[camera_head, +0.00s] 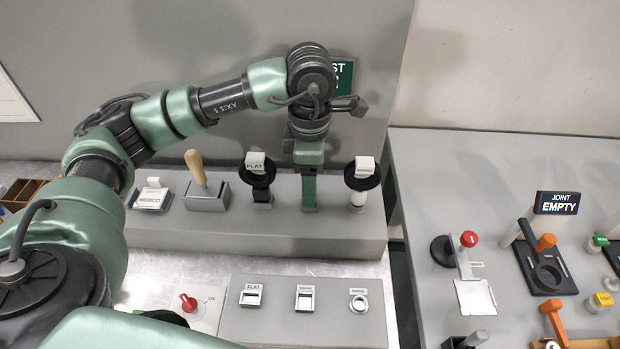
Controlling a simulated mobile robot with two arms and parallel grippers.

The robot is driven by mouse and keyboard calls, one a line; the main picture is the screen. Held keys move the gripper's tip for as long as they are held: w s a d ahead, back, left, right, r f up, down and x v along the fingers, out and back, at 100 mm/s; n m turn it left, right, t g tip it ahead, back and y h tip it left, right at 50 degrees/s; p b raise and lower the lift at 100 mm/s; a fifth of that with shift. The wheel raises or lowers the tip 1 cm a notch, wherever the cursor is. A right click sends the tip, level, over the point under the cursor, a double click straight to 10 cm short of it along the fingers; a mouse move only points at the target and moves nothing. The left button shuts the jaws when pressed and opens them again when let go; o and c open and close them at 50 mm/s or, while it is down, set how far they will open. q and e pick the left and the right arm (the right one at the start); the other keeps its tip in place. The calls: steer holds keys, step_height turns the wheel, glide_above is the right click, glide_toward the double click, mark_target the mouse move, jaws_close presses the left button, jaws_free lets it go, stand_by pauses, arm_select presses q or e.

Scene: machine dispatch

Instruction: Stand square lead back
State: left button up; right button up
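My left gripper (308,160) is over the middle place of a row of three on the grey ledge, between the flat-labelled lead and the right-hand lead. A dark green upright piece (308,187) stands directly below it on the ledge. I cannot tell whether the fingers are closed on it, because the wrist hides them from above. The flat lead (262,180) stands upright with a black ring and white tag. The right-hand lead (360,184) stands upright with a black ring, white lower part and a tag too small to read. My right gripper is out of view.
A front panel (285,330) has three sockets: flat (251,294), middle (305,298) and round-shaped (359,301). A red knob (188,302) is to their left. A wooden-handled lever (196,168) stands left of the leads. A "JOINT EMPTY" sign (557,203) stands on the right bench.

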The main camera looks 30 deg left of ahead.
arm_select(q)
steer(key=shift+f+b, duration=0.3)
steer(key=shift+f, duration=0.05)
steer(key=shift+r, duration=0.1)
steer(key=o, duration=1.7)
steer(key=o, duration=0.3)
steer(key=shift+r, duration=0.1)
steer(key=shift+r+p, duration=1.45)
steer(key=shift+r, duration=1.45)
